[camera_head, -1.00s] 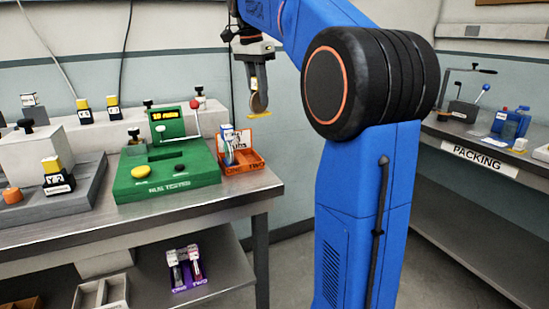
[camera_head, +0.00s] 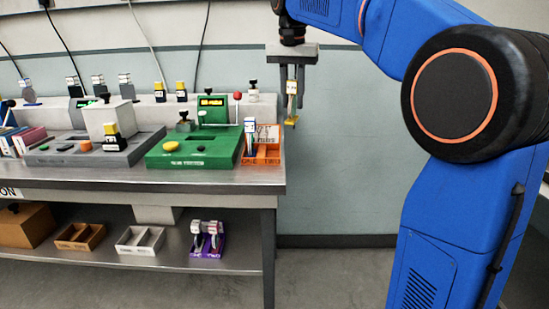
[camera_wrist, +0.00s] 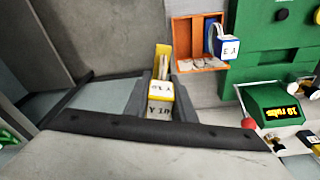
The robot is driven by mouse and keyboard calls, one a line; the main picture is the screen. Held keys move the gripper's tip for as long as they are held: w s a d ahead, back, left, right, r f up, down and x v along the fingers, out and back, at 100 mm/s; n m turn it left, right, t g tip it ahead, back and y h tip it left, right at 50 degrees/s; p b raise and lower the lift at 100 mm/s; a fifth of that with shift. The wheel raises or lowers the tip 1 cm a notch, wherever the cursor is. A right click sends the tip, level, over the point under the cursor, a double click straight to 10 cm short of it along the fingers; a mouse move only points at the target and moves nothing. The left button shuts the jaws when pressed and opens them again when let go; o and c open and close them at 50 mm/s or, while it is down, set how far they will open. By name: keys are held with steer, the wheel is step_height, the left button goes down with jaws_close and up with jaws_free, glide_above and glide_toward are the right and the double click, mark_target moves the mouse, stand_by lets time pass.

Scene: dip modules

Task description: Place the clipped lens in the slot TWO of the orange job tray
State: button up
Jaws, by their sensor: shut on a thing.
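My gripper (camera_head: 291,78) is shut on a clipped lens with a white and yellow labelled block (camera_head: 291,88) and a yellow lower end (camera_head: 291,122). In the wrist view the lens (camera_wrist: 160,92) sits between the fingers; its label seems to read Y 10. It hangs in the air, above and right of the orange job tray (camera_head: 262,161). The tray, marked ONE and TWO, also shows in the wrist view (camera_wrist: 179,42). A blue and white clipped piece (camera_head: 250,138) stands upright in slot ONE. Slot TWO, on the right in the head view, looks empty.
The green tester (camera_head: 195,155) stands directly left of the tray. A grey fixture (camera_head: 92,155) is farther left. A purple tray (camera_head: 207,246) with two clipped pieces lies on the lower shelf. The space right of the bench is clear up to my arm.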

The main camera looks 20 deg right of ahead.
mark_target(272, 134)
steer(key=a+n, duration=0.3)
steer(key=a, duration=0.3)
steer(key=shift+f, duration=5.15)
steer(key=o, duration=1.1)
steer(key=shift+f, duration=0.15)
steer(key=shift+c, duration=0.2)
step_height(272, 134, up, 12)
steer(key=s, duration=0.1)
steer(key=shift+s+a, duration=0.2)
steer(key=shift+s, duration=0.15)
